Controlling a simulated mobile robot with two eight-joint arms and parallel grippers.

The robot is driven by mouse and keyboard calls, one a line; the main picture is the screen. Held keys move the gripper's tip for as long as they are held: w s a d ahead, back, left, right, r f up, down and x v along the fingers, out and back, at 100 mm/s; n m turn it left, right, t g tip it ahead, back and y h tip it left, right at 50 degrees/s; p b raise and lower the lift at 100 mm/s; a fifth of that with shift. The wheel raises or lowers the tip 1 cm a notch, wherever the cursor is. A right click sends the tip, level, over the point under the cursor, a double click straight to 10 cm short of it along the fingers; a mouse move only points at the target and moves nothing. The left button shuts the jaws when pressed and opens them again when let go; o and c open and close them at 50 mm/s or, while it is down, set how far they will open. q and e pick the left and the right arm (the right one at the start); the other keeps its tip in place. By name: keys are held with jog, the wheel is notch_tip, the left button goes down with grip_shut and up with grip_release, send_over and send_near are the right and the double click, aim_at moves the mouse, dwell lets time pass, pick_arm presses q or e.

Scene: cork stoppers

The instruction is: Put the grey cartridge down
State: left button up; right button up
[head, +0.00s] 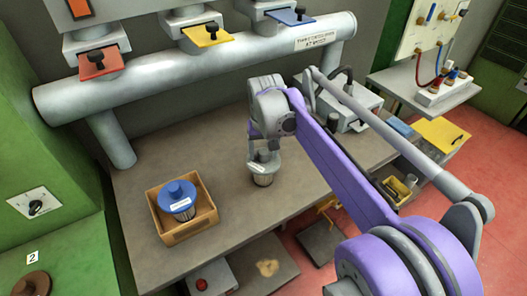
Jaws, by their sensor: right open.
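The grey cartridge (263,170) stands upright on the grey-brown workbench (215,137), right of the middle. It has a grey cap with a white label and a darker lower part. My right gripper (264,150) is directly above it, at the cap's knob. The gripper is open; its fingers are small here, and I cannot tell whether they touch the knob. A blue-capped cartridge (181,198) stands in a wooden box (186,237) to the left. My left gripper is not in view.
A thick grey pipe (200,63) with red, yellow and blue valve plates runs behind the bench. A grey device (350,112) stands at the bench's back right. Bare bench lies between the box and the grey cartridge.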

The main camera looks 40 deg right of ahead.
aim_at(264, 166)
notch_tip(264, 166, up, 12)
jog(key=s+p, duration=0.1)
jog(key=s, duration=0.1)
jog(key=s+a+f+n+t, duration=0.1)
jog(key=s+a+f+n, duration=0.2)
jog(key=s+a+f, duration=0.5)
jog(key=s+a+f+n+t, duration=0.2)
jog(key=s+a+f, duration=0.6)
jog(key=f, duration=0.6)
jog(key=shift+a+n+t+y, duration=0.3)
jog(key=shift+a+n+y, duration=0.1)
jog(key=shift+a, duration=0.05)
